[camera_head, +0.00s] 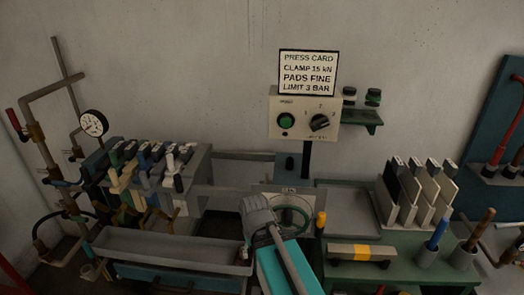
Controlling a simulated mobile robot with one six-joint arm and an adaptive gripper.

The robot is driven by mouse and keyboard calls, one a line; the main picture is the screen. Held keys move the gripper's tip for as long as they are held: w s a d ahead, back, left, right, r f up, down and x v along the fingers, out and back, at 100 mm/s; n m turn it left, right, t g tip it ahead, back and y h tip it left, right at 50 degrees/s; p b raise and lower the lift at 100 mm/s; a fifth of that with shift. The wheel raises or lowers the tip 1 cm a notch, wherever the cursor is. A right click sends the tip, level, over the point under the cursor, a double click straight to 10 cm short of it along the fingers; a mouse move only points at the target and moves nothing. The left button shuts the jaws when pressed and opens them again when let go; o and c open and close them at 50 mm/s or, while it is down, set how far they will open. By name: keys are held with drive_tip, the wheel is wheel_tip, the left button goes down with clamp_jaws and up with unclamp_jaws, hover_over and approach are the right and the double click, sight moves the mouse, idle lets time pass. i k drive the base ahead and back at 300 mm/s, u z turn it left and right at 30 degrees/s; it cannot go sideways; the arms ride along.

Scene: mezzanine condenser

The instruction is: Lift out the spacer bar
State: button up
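A pale bar with a yellow band (362,252) lies level on the green bench at the right front. It looks like the spacer bar, but no label confirms it. Dark supports show under it. My arm's grey and teal links rise from the bottom middle, left of this bar and apart from it in the picture. The gripper's fingers cannot be made out. My arm hides part of the press front near the green handwheel (292,221).
A press card (308,72) hangs above a control box (304,113) with a green button and knob. Several clamped plates (142,172) stand at left behind a long grey tray (165,249). Pale upright plates (421,196), cups with handled tools (428,257) and a gauge (93,123) crowd the sides.

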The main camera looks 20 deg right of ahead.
sight(355, 251)
drive_tip(key=z, duration=1.7)
drive_tip(key=k, duration=0.6)
drive_tip(key=u, duration=0.3)
